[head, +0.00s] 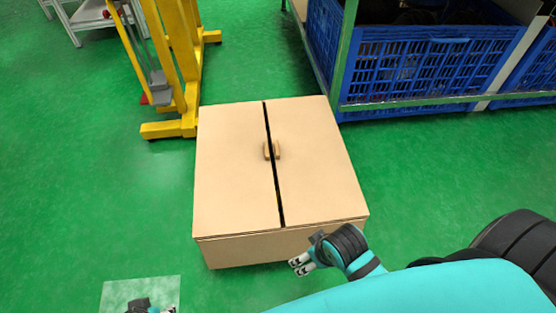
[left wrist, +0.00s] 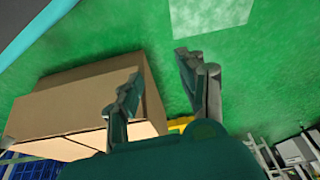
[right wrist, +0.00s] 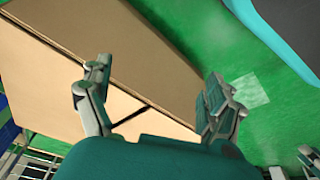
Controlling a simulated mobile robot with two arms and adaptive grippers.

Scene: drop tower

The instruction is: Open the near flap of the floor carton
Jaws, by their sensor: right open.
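The floor carton (head: 230,250) is a brown box on the green floor. Its top has a left flap (head: 230,185) and a right flap (head: 325,180), both lying flat with a narrow dark slit between them. My left gripper (left wrist: 160,80) is open and empty, low at front left, apart from the carton (left wrist: 75,100).
A yellow lift frame (head: 180,70) stands behind the carton at left. Blue crates (head: 415,70) sit on a green-framed rack (head: 345,60) at back right. A pale square (head: 140,291) lies on the floor at front left. Floor left of the carton is clear.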

